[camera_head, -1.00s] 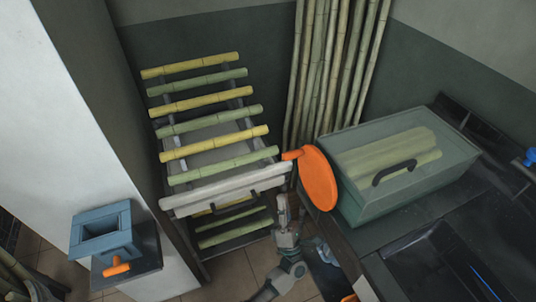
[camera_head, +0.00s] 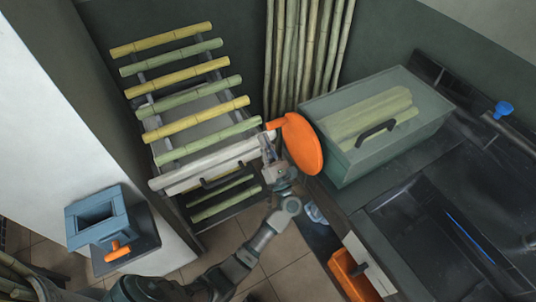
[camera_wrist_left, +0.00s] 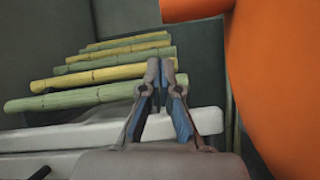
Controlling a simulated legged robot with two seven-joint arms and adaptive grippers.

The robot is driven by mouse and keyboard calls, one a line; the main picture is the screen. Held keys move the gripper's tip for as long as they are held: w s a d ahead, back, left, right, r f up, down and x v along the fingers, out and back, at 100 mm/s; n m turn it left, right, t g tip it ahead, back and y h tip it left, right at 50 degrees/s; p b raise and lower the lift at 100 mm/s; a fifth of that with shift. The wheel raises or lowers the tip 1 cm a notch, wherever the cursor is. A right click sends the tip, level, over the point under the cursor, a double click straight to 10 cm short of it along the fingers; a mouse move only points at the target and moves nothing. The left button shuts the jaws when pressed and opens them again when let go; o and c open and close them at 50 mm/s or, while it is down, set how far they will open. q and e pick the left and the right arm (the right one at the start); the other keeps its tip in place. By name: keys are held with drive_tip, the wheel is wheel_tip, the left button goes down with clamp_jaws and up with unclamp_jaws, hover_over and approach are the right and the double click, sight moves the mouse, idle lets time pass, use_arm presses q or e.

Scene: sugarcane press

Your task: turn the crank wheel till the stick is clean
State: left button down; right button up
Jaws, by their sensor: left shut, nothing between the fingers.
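The orange crank wheel (camera_head: 303,145) is on the left end of the press, a greenish see-through box (camera_head: 345,165) with a black handle on its lid. Its orange knob (camera_head: 275,124) sticks out to the left. Pale green cane sticks (camera_head: 372,112) lie inside the box. My left gripper (camera_head: 266,142) is just below the knob and left of the wheel, shut and empty. In the left wrist view the fingertips (camera_wrist_left: 160,62) meet, with the wheel (camera_wrist_left: 280,75) close on the right and the knob (camera_wrist_left: 192,8) above, apart from the fingers. My right gripper is not in view.
A rack of yellow and green canes (camera_head: 196,120) stands left of the wheel, with a white drawer front (camera_head: 210,165) below. Tall canes (camera_head: 305,50) lean at the back. A blue box (camera_head: 97,217) with an orange handle sits at left. A black sink (camera_head: 440,235) is at right.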

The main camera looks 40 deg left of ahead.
use_arm(q)
drive_tip(key=d+r, duration=0.1)
drive_tip(key=r, duration=0.1)
drive_tip(key=shift+d+r, duration=0.3)
drive_tip(key=shift+d, duration=0.1)
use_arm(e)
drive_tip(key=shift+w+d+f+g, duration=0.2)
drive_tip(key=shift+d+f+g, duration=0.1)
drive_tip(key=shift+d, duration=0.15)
use_arm(q)
drive_tip(key=shift+a+f, duration=0.1)
drive_tip(key=shift+a, duration=0.1)
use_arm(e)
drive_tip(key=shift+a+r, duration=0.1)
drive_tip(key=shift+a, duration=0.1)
